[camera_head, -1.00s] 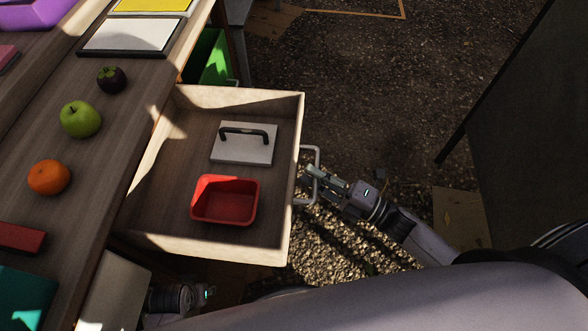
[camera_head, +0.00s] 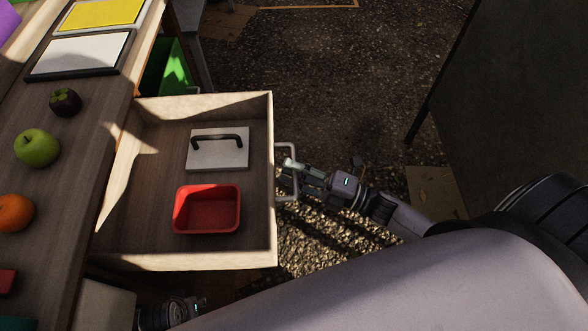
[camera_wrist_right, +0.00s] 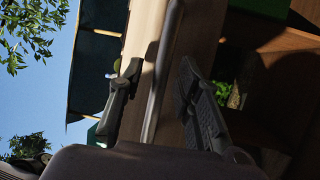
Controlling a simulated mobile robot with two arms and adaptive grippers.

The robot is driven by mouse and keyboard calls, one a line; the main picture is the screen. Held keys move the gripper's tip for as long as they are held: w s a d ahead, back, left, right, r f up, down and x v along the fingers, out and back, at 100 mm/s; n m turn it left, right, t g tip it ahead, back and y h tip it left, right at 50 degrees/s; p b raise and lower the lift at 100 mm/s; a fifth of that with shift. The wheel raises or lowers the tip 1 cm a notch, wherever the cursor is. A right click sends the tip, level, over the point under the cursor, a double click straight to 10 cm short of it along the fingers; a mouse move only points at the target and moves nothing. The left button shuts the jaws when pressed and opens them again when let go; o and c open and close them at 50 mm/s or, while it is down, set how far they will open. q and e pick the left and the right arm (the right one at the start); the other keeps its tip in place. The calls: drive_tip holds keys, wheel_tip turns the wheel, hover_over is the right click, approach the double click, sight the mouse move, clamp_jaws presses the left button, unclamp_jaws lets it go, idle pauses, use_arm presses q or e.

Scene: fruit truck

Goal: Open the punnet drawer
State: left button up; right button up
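The wooden punnet drawer (camera_head: 112,262) stands pulled far out from the table in the head view. It holds a red punnet (camera_head: 207,210) and a white lid-like plate with a dark handle (camera_head: 218,149). My right gripper (camera_head: 291,167) is at the grey drawer handle (camera_head: 285,146) on the drawer's front. In the right wrist view, the two fingers of my right gripper (camera_wrist_right: 160,100) are spread apart, with the grey handle bar (camera_wrist_right: 166,65) between them and gaps visible. My left gripper (camera_head: 198,304) shows only partly, low below the drawer; its fingers are unclear.
The table (camera_head: 75,150) on the left carries a mangosteen (camera_head: 65,102), a green apple (camera_head: 37,147), an orange (camera_head: 14,213) and framed white and yellow panels. A green crate (camera_head: 168,72) is behind the drawer. A dark panel (camera_head: 500,90) stands at right. Gravel ground between is free.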

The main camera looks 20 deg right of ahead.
drive_tip(key=shift+d, duration=0.1)
drive_tip(key=v, duration=1.2)
idle(0.4)
